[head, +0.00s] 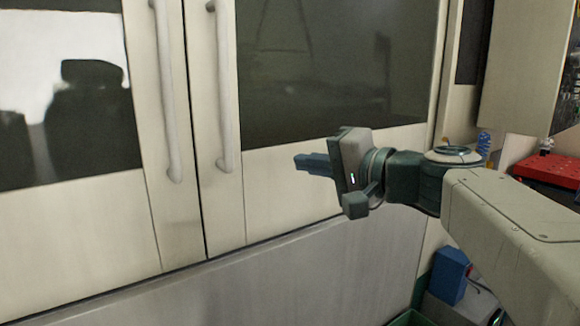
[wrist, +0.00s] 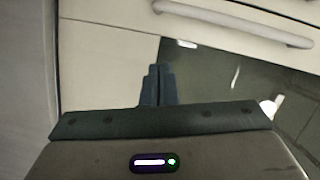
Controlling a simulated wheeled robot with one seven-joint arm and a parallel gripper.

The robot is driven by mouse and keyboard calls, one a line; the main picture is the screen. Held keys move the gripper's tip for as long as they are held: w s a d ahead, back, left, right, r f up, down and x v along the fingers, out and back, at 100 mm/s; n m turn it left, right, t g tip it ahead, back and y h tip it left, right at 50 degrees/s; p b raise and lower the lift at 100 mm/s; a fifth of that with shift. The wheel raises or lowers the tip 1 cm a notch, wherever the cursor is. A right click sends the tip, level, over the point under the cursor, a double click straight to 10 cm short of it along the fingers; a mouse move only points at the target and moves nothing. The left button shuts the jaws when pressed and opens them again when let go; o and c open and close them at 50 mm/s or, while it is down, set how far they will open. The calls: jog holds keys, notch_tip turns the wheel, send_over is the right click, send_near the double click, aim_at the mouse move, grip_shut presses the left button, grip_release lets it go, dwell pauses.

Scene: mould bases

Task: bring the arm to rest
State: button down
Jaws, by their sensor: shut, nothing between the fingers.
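My gripper (head: 299,161) is at the middle right of the head view, on my arm that reaches in from the right. Its blue fingers point left towards a pale double-door cabinet (head: 290,200). The fingers are together with nothing between them. In the wrist view my gripper (wrist: 158,72) also shows shut and empty, with the cabinet's pale surface and dark glass behind it. I cannot tell the exact distance between the fingertips and the cabinet.
Two long vertical handles, a left one (head: 167,90) and a right one (head: 224,90), stand out from the doors. A blue box (head: 449,276) is low at the right. A red item (head: 553,168) sits at the far right, behind my arm.

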jog(key=s+d+f+n+g+h+p, duration=0.2)
jog(key=s+d+f+g+h+p, duration=0.1)
jog(key=p, duration=0.9)
jog(key=s+d+f+n+g+h+p, duration=0.3)
jog(key=s+d+h+p, duration=0.5)
jog(key=s+p, duration=0.4)
jog(key=shift+s+d+f+g+h+p, duration=0.2)
jog(key=shift+f+g+h+p, duration=0.3)
jog(key=shift+g, duration=0.7)
